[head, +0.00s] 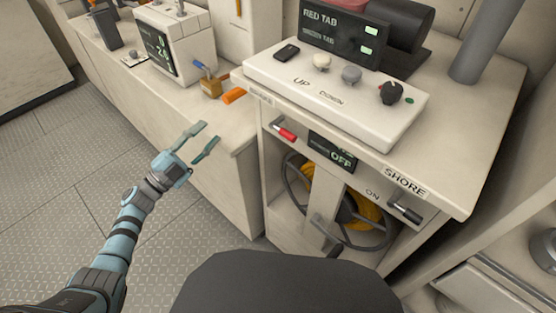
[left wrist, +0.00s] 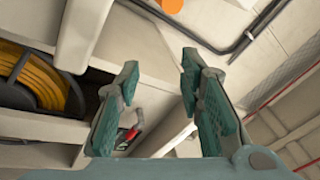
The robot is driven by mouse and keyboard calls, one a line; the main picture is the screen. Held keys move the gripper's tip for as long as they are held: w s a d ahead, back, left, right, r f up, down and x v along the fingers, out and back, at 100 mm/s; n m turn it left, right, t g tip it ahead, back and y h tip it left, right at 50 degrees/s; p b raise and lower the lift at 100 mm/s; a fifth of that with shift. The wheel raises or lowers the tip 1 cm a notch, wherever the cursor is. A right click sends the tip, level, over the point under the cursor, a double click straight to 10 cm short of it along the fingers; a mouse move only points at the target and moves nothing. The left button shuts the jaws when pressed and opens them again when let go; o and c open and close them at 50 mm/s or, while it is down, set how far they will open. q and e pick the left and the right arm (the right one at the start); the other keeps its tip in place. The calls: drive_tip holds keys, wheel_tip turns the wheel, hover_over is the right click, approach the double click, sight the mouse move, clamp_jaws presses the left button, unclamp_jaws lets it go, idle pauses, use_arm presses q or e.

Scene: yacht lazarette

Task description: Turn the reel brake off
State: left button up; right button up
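A reel (head: 290,188) with yellow line wound on it sits in the opening under the counter, partly hidden by a pale upright; it also shows in the left wrist view (left wrist: 45,75). A red-tipped lever (head: 285,133) is at the front's upper left, beside a display (head: 332,153) reading OFF. A black lever (head: 405,212) is at the right, near an ON label. I cannot tell which lever is the brake. My left gripper (head: 200,143) is open and empty, left of the cabinet and apart from both levers. My right gripper is out of view.
A white control panel (head: 330,103) with buttons and a black knob (head: 391,93) lies on the counter. An orange-handled item (head: 233,96) and a brass padlock-like piece (head: 211,87) lie on the left bench. The floor (head: 60,180) at left is clear.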

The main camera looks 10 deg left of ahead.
use_arm(q)
drive_tip(key=s+d+r+m+g+h+b, duration=0.2)
drive_tip(key=s+d+r+m+g+h, duration=0.15)
drive_tip(key=m+g, duration=0.4)
drive_tip(key=s+d+r+m+g+h+b, duration=0.2)
drive_tip(key=s+m+g+h, duration=0.15)
drive_tip(key=m+g, duration=0.4)
drive_tip(key=w+d+r+m+t, duration=0.1)
drive_tip(key=w+d+r+m, duration=0.1)
drive_tip(key=d, duration=1.2)
drive_tip(key=shift+r+y, duration=0.25)
drive_tip(key=shift+y, duration=0.15)
clamp_jaws()
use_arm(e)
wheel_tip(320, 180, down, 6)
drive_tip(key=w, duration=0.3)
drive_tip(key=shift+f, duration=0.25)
